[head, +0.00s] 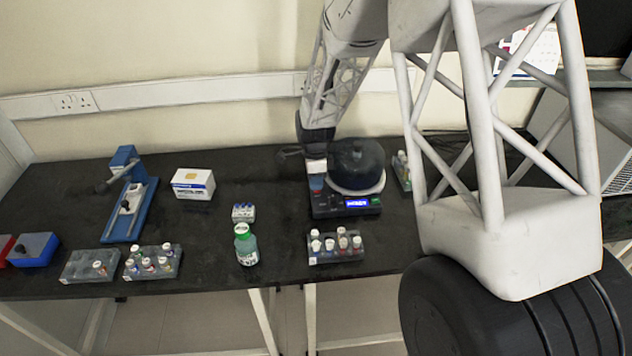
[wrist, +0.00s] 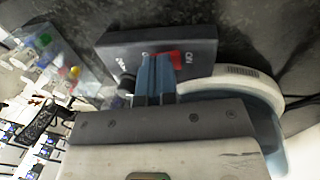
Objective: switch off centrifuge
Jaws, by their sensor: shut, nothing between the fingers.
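The centrifuge (head: 357,168) stands on the dark bench, with a dark domed lid, a pale rim and a lit blue display (head: 357,203) on its front. Its dark base (wrist: 125,45) shows in the wrist view, with a red switch (wrist: 177,57) and "ON" lettering beside it. My gripper (head: 316,183) is over the left part of the centrifuge base. In the wrist view its blue fingertips (wrist: 157,58) are together and empty, right beside the red switch. They hide part of it, and I cannot tell whether they touch it.
A tube rack (head: 337,248) stands in front of the centrifuge. A green-capped bottle (head: 246,246) and a small rack (head: 243,212) are to its left. Farther left are a white box (head: 193,184), a blue stand (head: 130,208) and more racks. Another rack is just right of the centrifuge.

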